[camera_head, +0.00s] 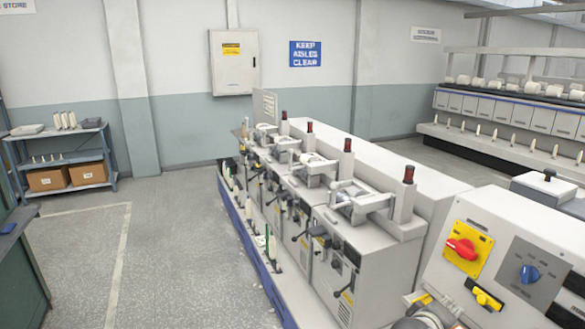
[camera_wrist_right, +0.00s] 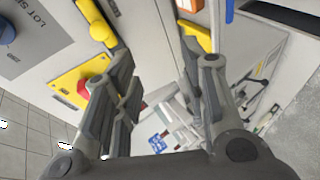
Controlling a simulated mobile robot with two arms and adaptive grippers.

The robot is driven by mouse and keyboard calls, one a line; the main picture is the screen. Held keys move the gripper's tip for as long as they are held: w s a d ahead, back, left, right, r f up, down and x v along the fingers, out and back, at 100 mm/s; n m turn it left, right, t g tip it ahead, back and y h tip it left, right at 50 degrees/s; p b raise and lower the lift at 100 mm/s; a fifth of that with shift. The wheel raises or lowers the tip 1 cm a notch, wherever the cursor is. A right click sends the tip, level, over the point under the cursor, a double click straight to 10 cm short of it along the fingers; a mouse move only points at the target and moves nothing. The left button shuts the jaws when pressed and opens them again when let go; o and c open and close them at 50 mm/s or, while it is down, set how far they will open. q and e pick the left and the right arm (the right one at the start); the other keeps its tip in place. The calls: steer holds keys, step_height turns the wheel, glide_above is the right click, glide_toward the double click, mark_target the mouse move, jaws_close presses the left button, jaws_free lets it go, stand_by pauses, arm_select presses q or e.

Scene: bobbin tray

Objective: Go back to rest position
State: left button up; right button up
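My right gripper (camera_wrist_right: 157,78) shows large in the right wrist view, its two dark grey fingers apart, with nothing seen held between them. In the head view, only a grey part of it (camera_head: 428,316) appears at the bottom edge, below the control panel (camera_head: 501,253). The wrist view shows the same panel's yellow plate (camera_wrist_right: 68,88) with a red knob beyond the left finger, and a blue knob (camera_wrist_right: 6,30) at the left edge. A yellow part (camera_wrist_right: 197,36) lies near the right finger; contact cannot be told. My left gripper is not in view.
A row of grey winding units (camera_head: 330,262) with red-topped posts runs away in the middle. A shelf (camera_head: 62,158) with cartons stands at the back left. A dark green bench (camera_head: 20,265) is at the left edge. The floor (camera_head: 175,255) between is clear.

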steer(key=s+a+f+m+g+y, duration=0.1)
steer(key=s+a+f+y, duration=0.15)
steer(key=s+f, duration=0.4)
steer(key=s+a+f+m+g+y, duration=0.1)
steer(key=s+a+f+y, duration=0.15)
steer(key=s+f, duration=0.35)
steer(key=s+a+f+g+y, duration=0.1)
steer(key=s+a+y, duration=0.15)
steer(key=s, duration=0.35)
steer(key=s+a+f+m+g+y, duration=0.1)
steer(key=s+a, duration=0.3)
steer(key=s, duration=0.3)
steer(key=s+a+g+y, duration=0.1)
steer(key=s+a, duration=0.2)
steer(key=s, duration=0.3)
step_height(320, 180, down, 34)
steer(key=s+g+b, duration=0.1)
steer(key=b, duration=0.7)
arm_select(q)
step_height(320, 180, down, 14)
steer(key=b, duration=0.6)
steer(key=shift+f, duration=0.2)
arm_select(e)
steer(key=s+d+f, duration=0.1)
steer(key=s+f, duration=0.7)
steer(key=f, duration=0.3)
steer(key=s+d+f+g, duration=0.1)
steer(key=s+d+f, duration=0.1)
steer(key=s+f, duration=0.7)
step_height(320, 180, down, 3)
